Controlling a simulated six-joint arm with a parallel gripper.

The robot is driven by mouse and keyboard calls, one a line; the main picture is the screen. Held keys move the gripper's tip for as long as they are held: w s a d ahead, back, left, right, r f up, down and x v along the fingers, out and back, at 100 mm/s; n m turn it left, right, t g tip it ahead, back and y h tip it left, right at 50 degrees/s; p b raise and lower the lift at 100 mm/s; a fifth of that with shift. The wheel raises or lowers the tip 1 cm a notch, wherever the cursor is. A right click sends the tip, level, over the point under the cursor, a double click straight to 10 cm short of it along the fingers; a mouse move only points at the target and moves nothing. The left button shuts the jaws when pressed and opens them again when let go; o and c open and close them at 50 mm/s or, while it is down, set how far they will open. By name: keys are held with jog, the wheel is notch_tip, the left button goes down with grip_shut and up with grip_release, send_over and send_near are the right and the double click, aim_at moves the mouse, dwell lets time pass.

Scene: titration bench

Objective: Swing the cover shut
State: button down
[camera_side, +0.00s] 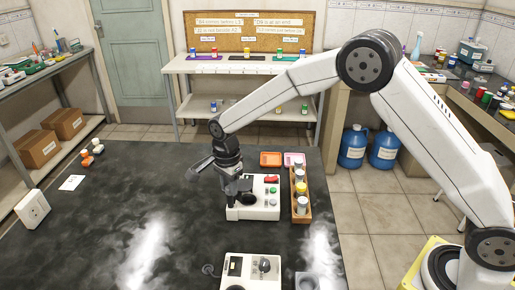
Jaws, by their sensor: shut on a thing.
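A white bench device (266,211) with red and green buttons stands on the dark table. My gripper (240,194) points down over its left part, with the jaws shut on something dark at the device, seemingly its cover. The fingertips and the cover blend together, so the cover's outline and angle cannot be told. A flat grey piece juts out to the left of my wrist; whether it belongs to my gripper is unclear.
A wooden rack (301,217) of jars stands close to the device's right. Orange (271,159) and pink (294,158) trays lie behind. A second white device (238,265) with a knob stands in front. The table's left side is mostly clear, with a white socket box (33,209).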

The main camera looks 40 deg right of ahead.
jog(key=shift+m, duration=2.1)
grip_release()
jog(key=shift+r, duration=3.5)
jog(key=s+d+f+n+t, duration=0.1)
jog(key=s+d+n, duration=0.5)
jog(key=s+n, duration=0.4)
jog(key=s+d+f+n+t, duration=0.1)
jog(key=s+d+n, duration=0.5)
jog(key=s+n, duration=0.5)
jog(key=shift+s+f+t, duration=0.2)
jog(key=shift+s+t, duration=0.1)
jog(key=shift+s, duration=0.85)
